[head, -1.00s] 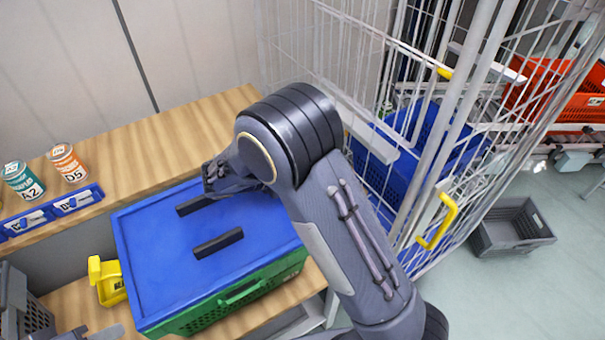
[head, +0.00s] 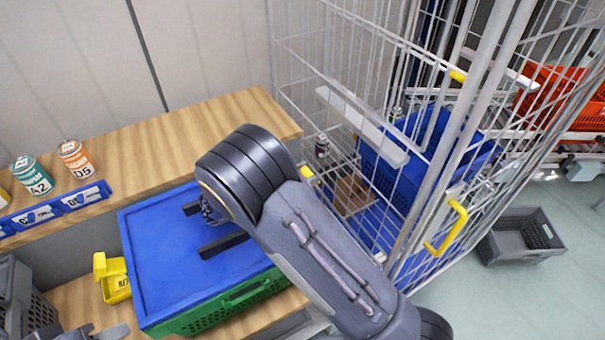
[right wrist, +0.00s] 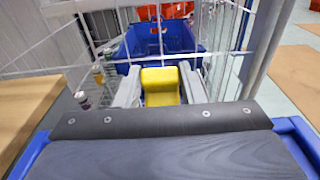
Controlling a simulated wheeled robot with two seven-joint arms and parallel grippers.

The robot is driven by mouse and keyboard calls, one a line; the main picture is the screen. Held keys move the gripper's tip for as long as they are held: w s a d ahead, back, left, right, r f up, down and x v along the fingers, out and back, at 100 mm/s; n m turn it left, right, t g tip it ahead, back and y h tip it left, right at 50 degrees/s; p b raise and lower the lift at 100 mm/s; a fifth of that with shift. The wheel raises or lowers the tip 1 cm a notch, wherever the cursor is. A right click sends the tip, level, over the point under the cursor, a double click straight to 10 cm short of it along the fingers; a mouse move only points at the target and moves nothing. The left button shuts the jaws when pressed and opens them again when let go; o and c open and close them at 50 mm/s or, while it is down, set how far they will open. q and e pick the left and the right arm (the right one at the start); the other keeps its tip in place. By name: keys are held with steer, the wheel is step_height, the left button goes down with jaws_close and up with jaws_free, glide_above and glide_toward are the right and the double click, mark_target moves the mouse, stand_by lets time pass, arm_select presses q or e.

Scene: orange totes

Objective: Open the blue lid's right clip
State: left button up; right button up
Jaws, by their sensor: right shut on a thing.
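The blue lid (head: 160,230) lies on the green tote (head: 215,312) on the wooden bench, with two dark bars on top. In the right wrist view, a yellow clip (right wrist: 160,85) stands between the two grey fingers of my right gripper (right wrist: 160,77), which is shut on it. In the head view my right arm hides this gripper and the lid's right part; a yellow piece (head: 308,172) showing past the arm looks like the same clip. Parts of my left gripper (head: 78,333) show at the bottom left edge; its jaws cannot be made out.
A wire cage cart (head: 400,30) with a blue crate (head: 410,165) stands close on the right. Cans (head: 75,158) and blue label holders (head: 80,196) are on the back shelf. A grey crate (head: 520,240) sits on the floor.

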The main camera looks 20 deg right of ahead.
steer(key=o, duration=1)
steer(key=a, duration=0.2)
steer(key=a+b, duration=0.1)
steer(key=a, duration=0.1)
steer(key=s+a, duration=0.1)
steer(key=a, duration=0.1)
steer(key=shift+a+r+b, duration=0.2)
steer(key=shift+a+b, duration=0.15)
steer(key=shift+a+r, duration=0.1)
steer(key=shift+a, duration=0.45)
